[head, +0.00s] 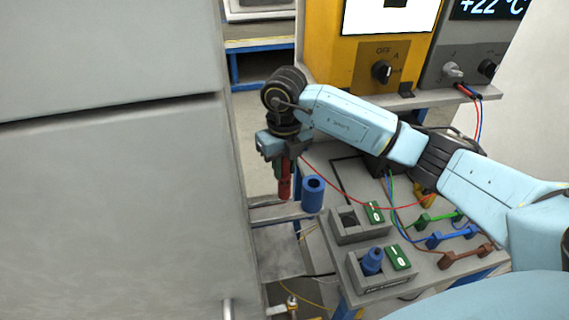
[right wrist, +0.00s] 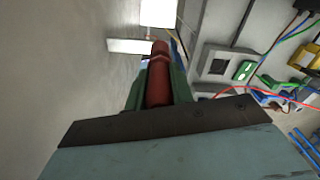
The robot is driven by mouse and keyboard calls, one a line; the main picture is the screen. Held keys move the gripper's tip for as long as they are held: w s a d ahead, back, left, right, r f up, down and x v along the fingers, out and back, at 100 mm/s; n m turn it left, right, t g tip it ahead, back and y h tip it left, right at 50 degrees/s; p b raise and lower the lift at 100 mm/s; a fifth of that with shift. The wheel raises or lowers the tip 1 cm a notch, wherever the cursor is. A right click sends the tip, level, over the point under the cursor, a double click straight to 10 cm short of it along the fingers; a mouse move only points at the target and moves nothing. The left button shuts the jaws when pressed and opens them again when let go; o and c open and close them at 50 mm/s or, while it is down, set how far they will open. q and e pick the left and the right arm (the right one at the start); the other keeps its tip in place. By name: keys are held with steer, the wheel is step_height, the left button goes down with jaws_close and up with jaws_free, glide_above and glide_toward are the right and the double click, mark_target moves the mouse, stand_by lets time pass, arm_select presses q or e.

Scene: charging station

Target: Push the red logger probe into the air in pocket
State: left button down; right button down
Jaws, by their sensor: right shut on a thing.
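My right gripper (head: 281,160) is shut on the red logger probe (head: 285,187), which hangs down from the jaws. In the right wrist view the red probe (right wrist: 158,82) lies between the green fingers of the gripper (right wrist: 160,85). The probe is in the air, left of a grey pocket block (head: 345,237) with a dark, empty square opening and a green tag. A second grey pocket block (head: 362,284), nearer me, holds a blue probe (head: 372,261). The lettering is too small to read, so I cannot tell which is the air in pocket. My left gripper is out of view.
A hollow blue cylinder (head: 313,195) stands close to the right of the red probe. Green, blue and brown plugs (head: 450,237) with cables fill the table's right. A red cable crosses the table. A yellow machine (head: 320,50) stands behind; a large grey cabinet (head: 110,200) is at left.

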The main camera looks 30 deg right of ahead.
steer(key=c, duration=1.1)
jaws_free()
steer(key=shift+c, duration=0.2)
step_height(320, 180, up, 13)
steer(key=shift+r, duration=0.15)
